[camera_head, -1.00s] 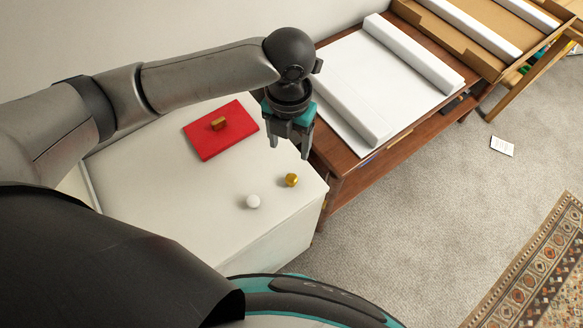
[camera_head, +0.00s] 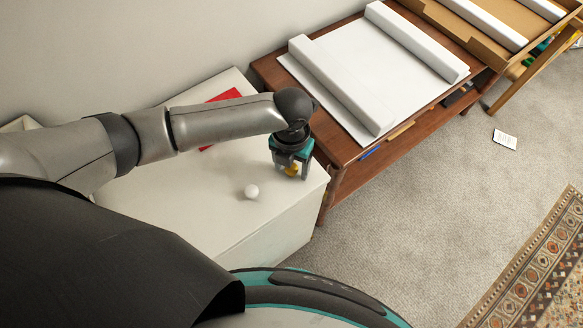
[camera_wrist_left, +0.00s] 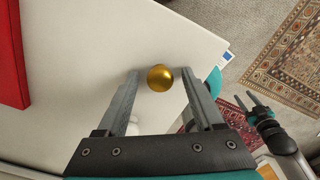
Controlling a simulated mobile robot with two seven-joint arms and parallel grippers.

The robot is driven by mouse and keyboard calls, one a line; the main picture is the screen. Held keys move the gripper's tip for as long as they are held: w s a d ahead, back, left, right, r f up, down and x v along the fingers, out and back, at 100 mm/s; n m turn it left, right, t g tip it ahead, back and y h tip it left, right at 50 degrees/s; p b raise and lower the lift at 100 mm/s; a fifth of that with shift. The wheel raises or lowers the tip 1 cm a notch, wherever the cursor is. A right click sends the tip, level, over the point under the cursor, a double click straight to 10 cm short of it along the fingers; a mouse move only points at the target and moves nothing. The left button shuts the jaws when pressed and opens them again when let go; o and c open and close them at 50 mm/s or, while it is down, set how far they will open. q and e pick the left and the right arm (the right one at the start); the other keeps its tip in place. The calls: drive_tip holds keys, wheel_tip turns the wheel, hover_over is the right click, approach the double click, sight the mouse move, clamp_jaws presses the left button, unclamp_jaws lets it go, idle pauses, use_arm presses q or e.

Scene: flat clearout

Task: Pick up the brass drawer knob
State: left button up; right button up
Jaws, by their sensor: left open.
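The brass drawer knob (camera_wrist_left: 160,78) is a round gold piece on the white cabinet top. In the head view the brass knob (camera_head: 291,169) shows only partly, under my left gripper (camera_head: 291,172). In the left wrist view it lies between the tips of my left gripper (camera_wrist_left: 160,76), with a gap to each finger. That gripper is open and points down, close above the cabinet top. My right gripper (camera_wrist_left: 256,106) shows at the right of the left wrist view, its two fingers apart.
A white knob (camera_head: 251,191) sits nearby on the white cabinet (camera_head: 190,215). A red book or board (camera_wrist_left: 12,55) lies at the back, partly hidden by my arm in the head view. A brown table (camera_head: 330,148) with white rolls stands right beside the cabinet.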

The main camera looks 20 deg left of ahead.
use_arm(q)
drive_tip(key=shift+f, duration=0.1)
clamp_jaws()
idle(0.5)
